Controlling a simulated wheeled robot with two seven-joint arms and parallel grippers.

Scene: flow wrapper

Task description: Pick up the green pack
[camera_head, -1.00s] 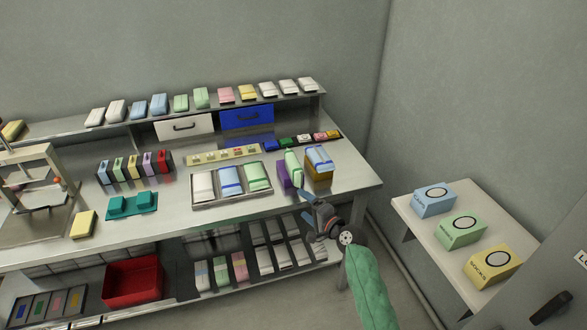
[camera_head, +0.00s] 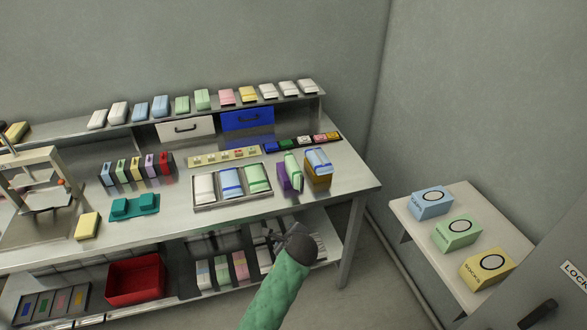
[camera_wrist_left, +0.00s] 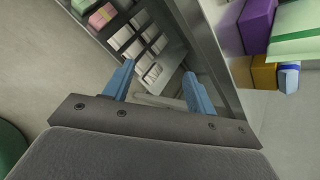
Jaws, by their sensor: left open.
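In the left wrist view, a large green and white surface (camera_wrist_left: 296,42) shows at the upper right, beside a purple box. More green packs lie in the metal tray (camera_head: 257,178) and on the upper shelf (camera_head: 203,99). My left gripper (camera_head: 272,229) is in front of the bench's front edge, below and left of the green pack. In the wrist view its blue fingers (camera_wrist_left: 157,88) are spread and empty, facing the lower shelf. My right gripper is not seen.
The bench's front edge and the lower shelf with several bins are close to my gripper.

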